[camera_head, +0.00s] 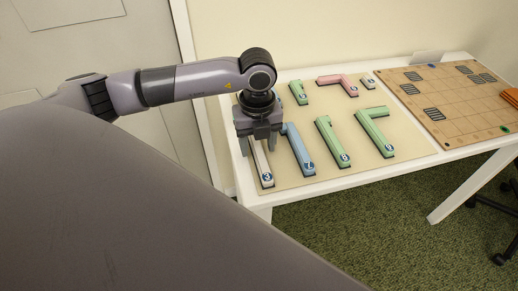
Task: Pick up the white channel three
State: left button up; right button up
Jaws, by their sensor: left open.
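The white channel three (262,166) is a straight pale bar with a dark round "3" label at its near end. It lies on the beige mat (310,181) at the left end of the white table. My left gripper (259,142) is open and points down over the far part of the white channel, hiding that part. I cannot tell whether the fingers touch it or stand around it. My right gripper is not in view.
A blue channel (299,150) lies close to the right of the white one. Green channels (332,142) (375,131), a pink channel (337,80) and other small pieces lie on the mat. A wooden grid board (444,128) is at the right. The white table's edge (390,170) runs along the front.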

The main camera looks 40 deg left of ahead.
aim_at(258, 148)
pick_arm(q)
grip_shut()
jog(key=shift+r, duration=0.15)
notch_tip(258, 148, up, 20)
jog(key=p, duration=0.2)
